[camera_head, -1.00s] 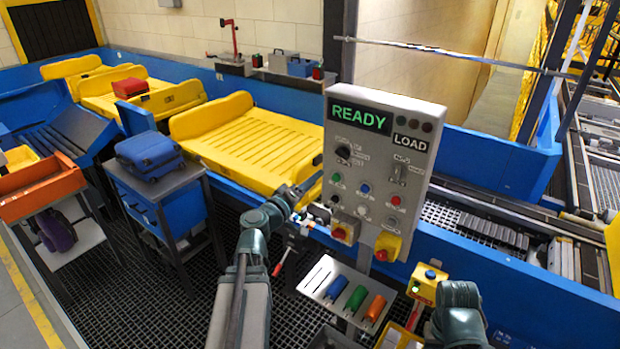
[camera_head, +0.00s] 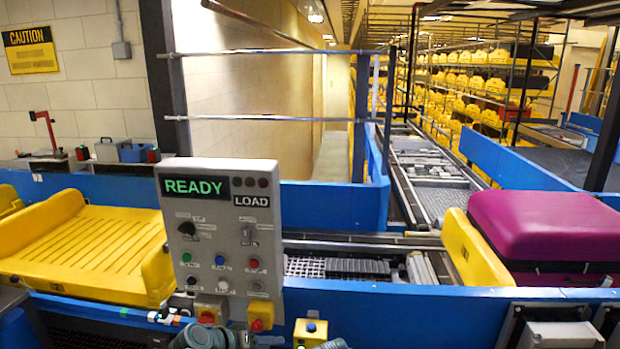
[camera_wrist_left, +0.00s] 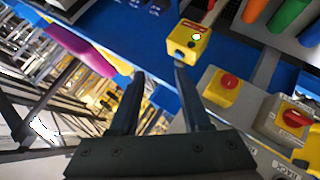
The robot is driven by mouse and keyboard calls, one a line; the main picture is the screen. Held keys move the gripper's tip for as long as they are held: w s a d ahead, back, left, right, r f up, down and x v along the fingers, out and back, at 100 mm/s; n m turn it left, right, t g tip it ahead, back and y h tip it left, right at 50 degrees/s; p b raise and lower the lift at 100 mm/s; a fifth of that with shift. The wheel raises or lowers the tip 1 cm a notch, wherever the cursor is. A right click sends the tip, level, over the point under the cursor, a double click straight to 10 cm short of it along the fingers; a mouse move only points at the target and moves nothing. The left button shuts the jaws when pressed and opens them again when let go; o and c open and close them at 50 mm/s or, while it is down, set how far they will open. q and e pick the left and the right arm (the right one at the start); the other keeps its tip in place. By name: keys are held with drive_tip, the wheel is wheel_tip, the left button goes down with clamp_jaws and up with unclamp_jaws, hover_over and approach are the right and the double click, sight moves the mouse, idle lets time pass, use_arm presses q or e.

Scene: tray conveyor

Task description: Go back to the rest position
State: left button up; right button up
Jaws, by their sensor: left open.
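My left gripper shows in the left wrist view (camera_wrist_left: 159,72), its two dark fingers apart with nothing between them. In that view a yellow button box (camera_wrist_left: 187,42) lies beyond the fingertips, and red stop buttons on yellow bases lie to the right. In the head view only teal pieces of my arms show at the bottom edge, below the grey control panel (camera_head: 205,255). The panel's screen reads READY, with LOAD beside it. The left fingers are hard to make out there. My right gripper is not in view.
A yellow tray (camera_head: 85,250) sits on the conveyor at left. A magenta suitcase (camera_head: 545,225) lies in another yellow tray (camera_head: 462,245) at right. Blue conveyor walls (camera_head: 400,318) run across the front. A small yellow box (camera_head: 310,332) stands right of the panel.

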use_arm(q)
drive_tip(key=s+d+f+m+g+y+b, duration=0.2)
drive_tip(key=s+f+g+y, duration=0.2)
drive_tip(key=s+f, duration=0.3)
drive_tip(key=s+d+f+m+g+y+b, duration=0.2)
drive_tip(key=s+f+y, duration=0.3)
drive_tip(key=s+f, duration=0.3)
drive_tip(key=shift+d+f+m+g+b, duration=0.15)
drive_tip(key=shift+d+m+g+b, duration=0.2)
drive_tip(key=shift+g+b, duration=0.5)
use_arm(e)
wheel_tip(320, 180, down, 7)
drive_tip(key=shift+r, duration=0.15)
use_arm(q)
drive_tip(key=shift+s, duration=0.1)
